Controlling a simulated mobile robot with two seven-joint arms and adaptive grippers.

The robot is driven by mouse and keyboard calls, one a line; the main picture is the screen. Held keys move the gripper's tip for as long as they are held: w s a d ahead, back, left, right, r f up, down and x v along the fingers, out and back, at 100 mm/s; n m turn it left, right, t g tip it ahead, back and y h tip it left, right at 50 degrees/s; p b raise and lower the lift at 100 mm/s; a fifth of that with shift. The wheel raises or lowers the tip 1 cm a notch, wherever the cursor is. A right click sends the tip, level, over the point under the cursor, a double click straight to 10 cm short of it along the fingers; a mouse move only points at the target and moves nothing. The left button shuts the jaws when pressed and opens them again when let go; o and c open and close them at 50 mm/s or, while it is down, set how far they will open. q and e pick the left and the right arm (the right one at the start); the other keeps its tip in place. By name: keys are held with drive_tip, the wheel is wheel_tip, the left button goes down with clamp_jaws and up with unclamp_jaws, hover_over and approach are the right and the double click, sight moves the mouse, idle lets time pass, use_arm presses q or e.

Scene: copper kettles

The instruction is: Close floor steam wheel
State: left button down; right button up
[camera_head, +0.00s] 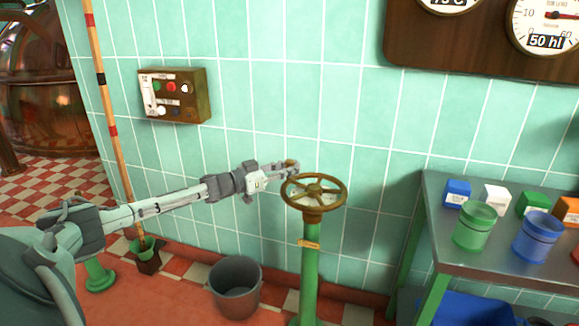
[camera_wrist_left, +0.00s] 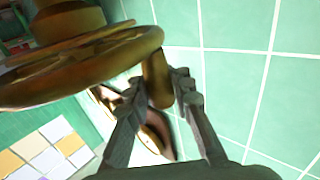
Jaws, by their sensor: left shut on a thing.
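The floor steam wheel (camera_head: 314,188) is a brass handwheel lying level on top of a green floor post (camera_head: 309,265). In the left wrist view its rim (camera_wrist_left: 85,68) fills the upper left. My left gripper (camera_head: 291,168) is at the far left side of the rim. In the left wrist view my left gripper (camera_wrist_left: 160,95) has its two grey fingers on either side of a brass handle (camera_wrist_left: 158,78) at the rim, shut on it. My right gripper is not in view.
A grey bucket (camera_head: 236,290) stands on the floor left of the post. A metal table (camera_head: 470,258) with coloured tins and boxes is at the right. A control box (camera_head: 173,95) hangs on the tiled wall. A striped pole (camera_head: 110,120) stands at the left.

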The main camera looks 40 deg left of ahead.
use_arm(q)
drive_tip(key=shift+w+a+r, duration=0.15)
drive_tip(key=shift+w+a, duration=0.1)
drive_tip(key=shift+w, duration=0.55)
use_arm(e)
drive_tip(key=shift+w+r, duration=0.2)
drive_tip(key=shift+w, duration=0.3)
use_arm(q)
drive_tip(key=shift+w, duration=0.1)
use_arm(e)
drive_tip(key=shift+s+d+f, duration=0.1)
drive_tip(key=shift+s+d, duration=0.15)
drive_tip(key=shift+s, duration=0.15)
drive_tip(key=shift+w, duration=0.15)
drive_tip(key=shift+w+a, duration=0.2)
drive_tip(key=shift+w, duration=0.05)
use_arm(q)
drive_tip(key=c, duration=1.3)
unclamp_jaws()
drive_tip(key=shift+d, duration=0.2)
drive_tip(key=v, duration=1.2)
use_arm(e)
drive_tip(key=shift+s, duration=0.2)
